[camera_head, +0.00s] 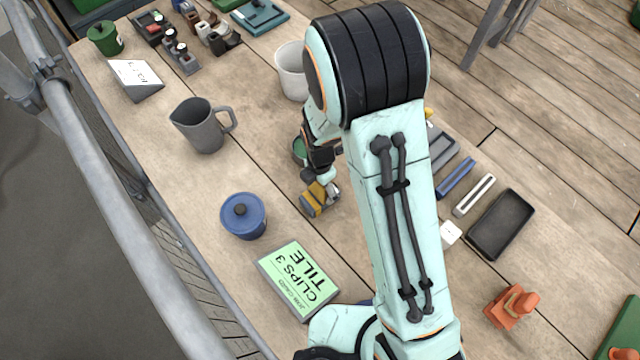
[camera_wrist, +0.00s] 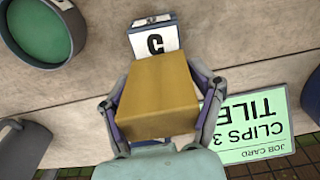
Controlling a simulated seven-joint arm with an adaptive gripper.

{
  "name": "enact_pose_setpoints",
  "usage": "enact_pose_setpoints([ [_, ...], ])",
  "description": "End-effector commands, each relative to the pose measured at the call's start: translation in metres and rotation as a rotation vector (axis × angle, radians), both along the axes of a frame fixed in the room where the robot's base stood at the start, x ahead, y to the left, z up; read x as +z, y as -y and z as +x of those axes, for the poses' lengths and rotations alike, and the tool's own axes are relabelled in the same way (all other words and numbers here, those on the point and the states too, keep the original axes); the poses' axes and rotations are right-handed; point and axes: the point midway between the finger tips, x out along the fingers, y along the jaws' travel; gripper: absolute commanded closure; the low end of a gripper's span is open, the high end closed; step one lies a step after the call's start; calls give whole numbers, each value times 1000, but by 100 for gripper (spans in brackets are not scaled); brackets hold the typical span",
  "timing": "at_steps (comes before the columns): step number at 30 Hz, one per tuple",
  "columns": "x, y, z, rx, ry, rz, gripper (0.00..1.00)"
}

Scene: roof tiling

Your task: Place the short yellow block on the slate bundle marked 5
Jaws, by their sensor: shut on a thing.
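My gripper (camera_head: 327,186) is shut on a yellow block (camera_wrist: 158,95), with one finger on each side in the wrist view. The yellow block also shows in the head view (camera_head: 315,190), under my wrist. A slate bundle (camera_wrist: 152,22) with a white label and a dark mark that looks like a 5 lies beyond the block in the wrist view. The block covers part of the label. In the head view the grey bundle (camera_head: 310,207) shows just below and beside the block. I cannot tell whether block and bundle touch.
A green job card (camera_head: 298,280) reading "CLIPS 3 TILE" lies in front, with a blue lidded pot (camera_head: 243,216) to its left. A grey jug (camera_head: 203,125) and a white bucket (camera_head: 292,72) stand farther back. A black tray (camera_head: 500,224) lies right of my arm.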

Motion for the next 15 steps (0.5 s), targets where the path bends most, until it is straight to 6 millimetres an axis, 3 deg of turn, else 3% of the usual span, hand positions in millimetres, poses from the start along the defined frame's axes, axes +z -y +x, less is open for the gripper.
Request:
enact_pose_setpoints([
  [2, -2, 0, 0, 0, 0, 0, 70],
  [3, -2, 0, 0, 0, 0, 0, 27],
  [5, -1, 0, 0, 0, 0, 0, 8],
  [6, -1, 0, 0, 0, 0, 0, 4],
  [15, -1, 0, 0, 0, 0, 0, 4],
])
